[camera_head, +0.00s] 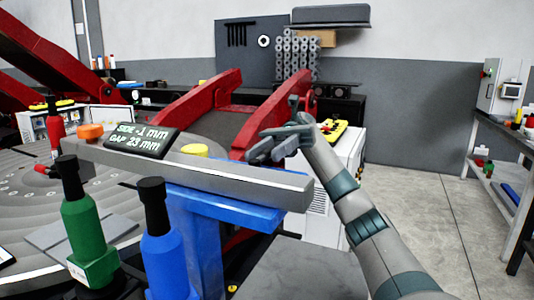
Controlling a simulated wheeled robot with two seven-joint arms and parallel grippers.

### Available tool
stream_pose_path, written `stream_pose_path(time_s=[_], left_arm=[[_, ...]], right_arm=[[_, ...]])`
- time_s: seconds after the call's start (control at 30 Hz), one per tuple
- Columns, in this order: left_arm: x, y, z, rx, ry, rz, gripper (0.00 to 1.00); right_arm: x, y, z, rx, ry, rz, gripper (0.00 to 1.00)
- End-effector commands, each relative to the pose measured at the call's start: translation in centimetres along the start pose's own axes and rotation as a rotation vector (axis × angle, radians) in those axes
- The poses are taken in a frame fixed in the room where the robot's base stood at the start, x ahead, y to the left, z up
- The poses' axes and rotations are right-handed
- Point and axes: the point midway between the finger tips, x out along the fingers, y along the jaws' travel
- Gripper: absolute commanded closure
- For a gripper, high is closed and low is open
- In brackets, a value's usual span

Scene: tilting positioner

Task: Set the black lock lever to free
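My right gripper (262,152) is in the middle of the head view, at the end of my grey and teal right arm, which comes in from the lower right. It points left and appears above the right part of a long grey bar (238,181). Its dark fingers overlap in this view, so I cannot tell whether they are open or shut. I see nothing clearly held. I cannot make out a black lock lever or its setting. My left gripper is out of view. A black display (143,138) on the bar reads "SIDE -1 mm, GAP 23 mm".
A green black-topped tool (86,232) and a blue one (163,262) stand in front of the bar. A round grey plate (30,215) lies left. A blue support (205,235) is under the bar. Red arms (205,95) rise behind. The floor at right is clear.

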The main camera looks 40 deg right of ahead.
Motion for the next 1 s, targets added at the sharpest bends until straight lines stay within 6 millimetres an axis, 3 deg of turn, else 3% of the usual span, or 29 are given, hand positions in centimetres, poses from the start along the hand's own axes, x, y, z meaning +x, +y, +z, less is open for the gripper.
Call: stream_pose_path(time_s=[0.43, 0.73, 1.0], left_arm=[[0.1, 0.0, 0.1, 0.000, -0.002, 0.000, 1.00], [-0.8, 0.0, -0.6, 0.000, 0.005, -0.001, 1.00], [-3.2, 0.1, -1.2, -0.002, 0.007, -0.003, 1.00]], right_arm=[[0.0, 0.1, 0.6, -0.001, 0.000, 0.000, 0.64], [0.0, 0.7, 3.9, -0.004, 0.001, 0.000, 0.64], [0.3, 5.8, 5.5, -0.001, 0.002, -0.002, 0.64]])
